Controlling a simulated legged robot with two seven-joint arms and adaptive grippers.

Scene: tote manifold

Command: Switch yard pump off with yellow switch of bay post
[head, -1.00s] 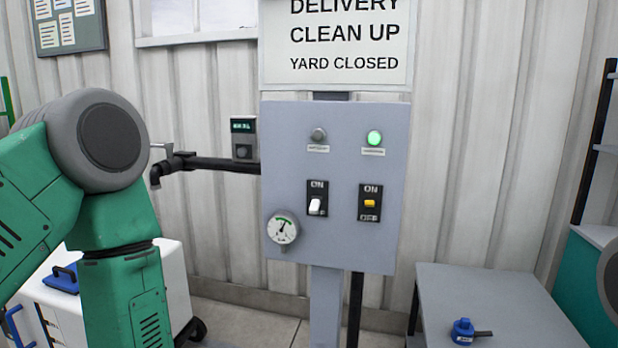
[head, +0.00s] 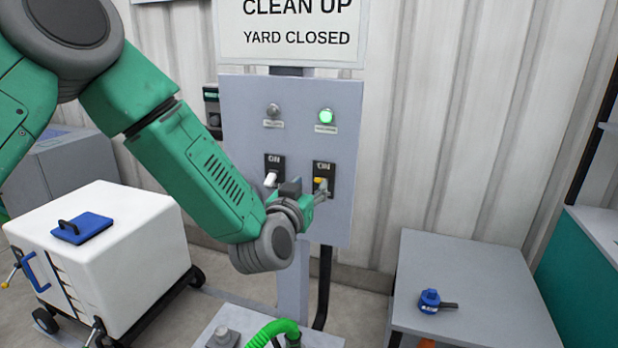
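The bay post's grey panel (head: 340,110) faces me. Its yellow switch (head: 320,181) sits on a black plate at the right, under an ON label; the plate's lower part is hidden by my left gripper. A white switch (head: 271,179) is on the plate to its left. The green lamp (head: 326,116) above the yellow switch is lit; the lamp (head: 273,110) to its left is dark. My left gripper (head: 321,192) points at the yellow switch from the lower left, its tips just below it. I cannot tell contact or finger opening. My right gripper is out of view.
A white wheeled box (head: 130,235) with a blue lid stands at the left. A grey table (head: 480,290) with a blue fitting (head: 430,301) stands at the right. A green hose (head: 272,332) is at the bottom. A sign (head: 290,40) hangs above the panel.

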